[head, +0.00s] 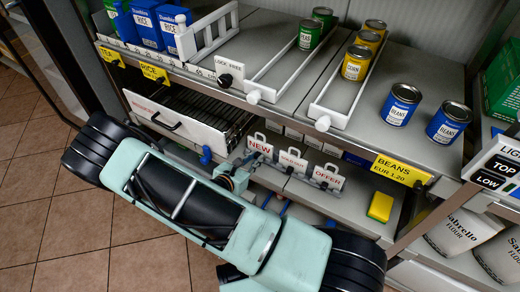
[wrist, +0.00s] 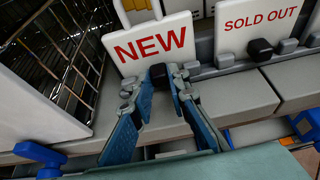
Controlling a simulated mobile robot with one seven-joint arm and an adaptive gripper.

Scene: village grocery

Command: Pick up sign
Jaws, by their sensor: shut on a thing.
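The white NEW sign (head: 260,146) with red letters stands at the left end of a row on the lower shelf. It fills the upper middle of the wrist view (wrist: 152,42). My gripper (wrist: 160,80) is shut on the black block at the foot of this sign. The sign looks upright and close to its neighbours; whether its foot touches the shelf is not clear. The SOLD OUT sign (head: 292,161) and the OFFER sign (head: 328,177) stand to its right. The SOLD OUT sign also shows in the wrist view (wrist: 262,22), with its own black block.
A wire drawer (head: 180,120) with a white front stands just left of the signs. The upper shelf holds cans (head: 400,105) and blue rice boxes (head: 172,25). A yellow sponge-like block (head: 381,207) lies right of the signs. Tiled floor (head: 120,240) is free at the left.

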